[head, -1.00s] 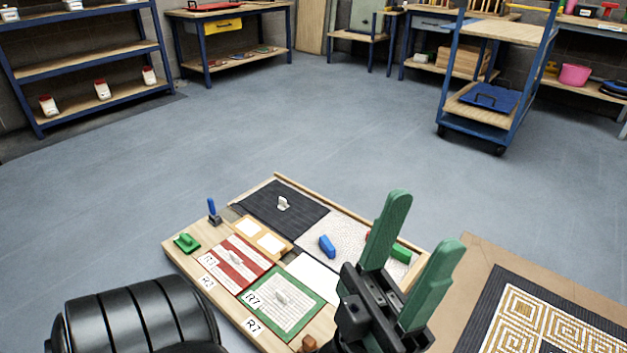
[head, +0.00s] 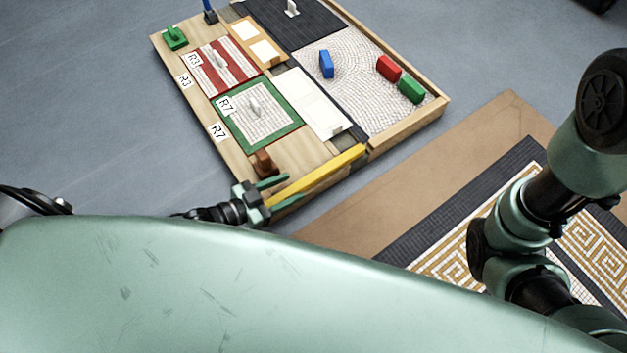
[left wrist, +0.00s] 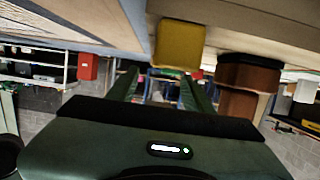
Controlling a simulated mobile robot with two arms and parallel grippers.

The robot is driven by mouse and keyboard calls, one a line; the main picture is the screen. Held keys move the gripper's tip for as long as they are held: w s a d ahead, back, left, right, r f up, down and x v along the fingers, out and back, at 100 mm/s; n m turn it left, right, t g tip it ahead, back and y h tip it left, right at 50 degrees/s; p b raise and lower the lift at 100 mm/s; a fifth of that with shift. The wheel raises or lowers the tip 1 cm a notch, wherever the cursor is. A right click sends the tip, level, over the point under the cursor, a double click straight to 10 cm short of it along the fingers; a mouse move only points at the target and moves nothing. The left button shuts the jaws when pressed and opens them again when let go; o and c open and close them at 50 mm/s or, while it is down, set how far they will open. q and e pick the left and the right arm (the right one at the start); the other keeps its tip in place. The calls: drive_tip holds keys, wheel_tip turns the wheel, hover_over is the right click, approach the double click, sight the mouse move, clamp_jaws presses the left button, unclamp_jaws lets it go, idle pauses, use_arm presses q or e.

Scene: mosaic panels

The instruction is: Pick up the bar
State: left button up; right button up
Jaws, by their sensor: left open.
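A long yellow bar (head: 322,174) lies slanted at the near edge of the wooden board. My left gripper (head: 292,188) is open at the bar's near end, with one green finger on either side in the head view. I cannot tell whether the fingers touch it. In the left wrist view, the yellow end of the bar (left wrist: 179,44) shows ahead of the open fingers (left wrist: 160,84), high in the picture. My right gripper is out of view; green and black arm links of mine show at the right.
The wooden board (head: 225,155) holds mosaic panels and red, green and blue handled blocks. A brown block (head: 265,163) stands close to the left gripper and shows in the left wrist view (left wrist: 250,76). A patterned mosaic panel (head: 440,255) lies at right. Grey floor surrounds the board.

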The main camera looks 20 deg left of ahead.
sight(311, 177)
use_arm(q)
drive_tip(key=shift+b+x, duration=0.55)
drive_tip(key=shift+x, duration=0.5)
drive_tip(key=b+x, duration=0.3)
drive_tip(key=x, duration=0.1)
drive_tip(key=shift+w+b, duration=0.1)
drive_tip(key=shift+b, duration=0.3)
drive_tip(key=shift+w+d, duration=0.3)
drive_tip(key=shift+w, duration=0.05)
drive_tip(key=shift+r, duration=0.1)
clamp_jaws()
